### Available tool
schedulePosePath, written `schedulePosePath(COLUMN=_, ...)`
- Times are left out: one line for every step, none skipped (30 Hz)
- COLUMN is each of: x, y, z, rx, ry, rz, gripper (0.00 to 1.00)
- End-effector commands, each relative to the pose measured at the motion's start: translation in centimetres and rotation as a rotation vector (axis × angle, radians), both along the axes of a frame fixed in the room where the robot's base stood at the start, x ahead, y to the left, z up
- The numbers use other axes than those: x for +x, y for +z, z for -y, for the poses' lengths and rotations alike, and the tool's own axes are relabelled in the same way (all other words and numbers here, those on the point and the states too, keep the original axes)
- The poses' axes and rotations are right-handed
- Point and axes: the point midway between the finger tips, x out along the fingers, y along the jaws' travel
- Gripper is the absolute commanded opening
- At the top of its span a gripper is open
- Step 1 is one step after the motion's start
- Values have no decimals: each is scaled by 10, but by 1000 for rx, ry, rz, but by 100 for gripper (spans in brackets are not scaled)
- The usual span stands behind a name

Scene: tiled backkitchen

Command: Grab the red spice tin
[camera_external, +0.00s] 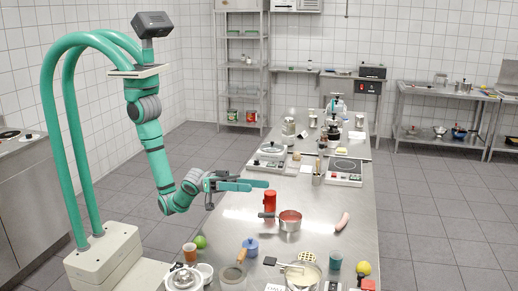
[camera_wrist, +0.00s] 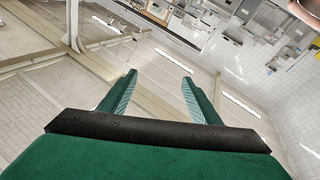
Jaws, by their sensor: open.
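A tall red cylinder (camera_external: 270,204) stands upright on the steel table, just left of a red-filled pot. A smaller red tin-like item (camera_external: 368,284) with a dark top sits at the near right, partly cut off by the frame's bottom edge. I cannot tell for sure which is the spice tin. My gripper (camera_external: 262,184) reaches over the table's left side, just above and left of the tall red cylinder. In the wrist view my gripper (camera_wrist: 158,75) is open, with nothing between its fingers. No red tin shows in that view.
The pot (camera_external: 290,221) stands close beside the red cylinder. A sausage-like item (camera_external: 342,221) lies to the right. The steel table (camera_external: 335,200) has free room around it.

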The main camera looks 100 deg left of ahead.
Motion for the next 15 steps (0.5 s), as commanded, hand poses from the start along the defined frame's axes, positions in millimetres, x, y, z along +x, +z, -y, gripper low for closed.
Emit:
schedulePosePath(x=18, y=2, z=-38, rx=-7, ry=43, rz=-30, gripper=57)
schedulePosePath(x=27, y=2, z=-58, rx=-10, ry=63, rz=-52, gripper=57)
schedulePosePath(x=37, y=2, z=-85, rx=-12, ry=86, rz=-78, gripper=57)
schedulePosePath(x=43, y=3, z=-105, rx=-13, ry=100, rz=-96, gripper=57)
schedulePosePath(x=48, y=3, z=-124, rx=-14, ry=113, rz=-112, gripper=57)
schedulePosePath(x=53, y=4, z=-149, rx=-15, ry=125, rz=-132, gripper=57)
schedulePosePath(x=56, y=5, z=-166, rx=-14, ry=132, rz=-145, gripper=57)
schedulePosePath(x=57, y=6, z=-182, rx=-12, ry=138, rz=-156, gripper=57)
schedulePosePath(x=58, y=8, z=-202, rx=-11, ry=143, rz=-168, gripper=57)
schedulePosePath(x=59, y=9, z=-216, rx=-9, ry=146, rz=-174, gripper=57)
schedulePosePath(x=58, y=10, z=-229, rx=-5, ry=146, rz=-182, gripper=57)
schedulePosePath(x=56, y=11, z=-246, rx=4, ry=146, rz=-190, gripper=57)
schedulePosePath(x=53, y=9, z=-256, rx=14, ry=144, rz=-199, gripper=57)
schedulePosePath(x=50, y=6, z=-266, rx=29, ry=140, rz=-209, gripper=57)
schedulePosePath(x=44, y=-1, z=-277, rx=55, ry=131, rz=-227, gripper=57)
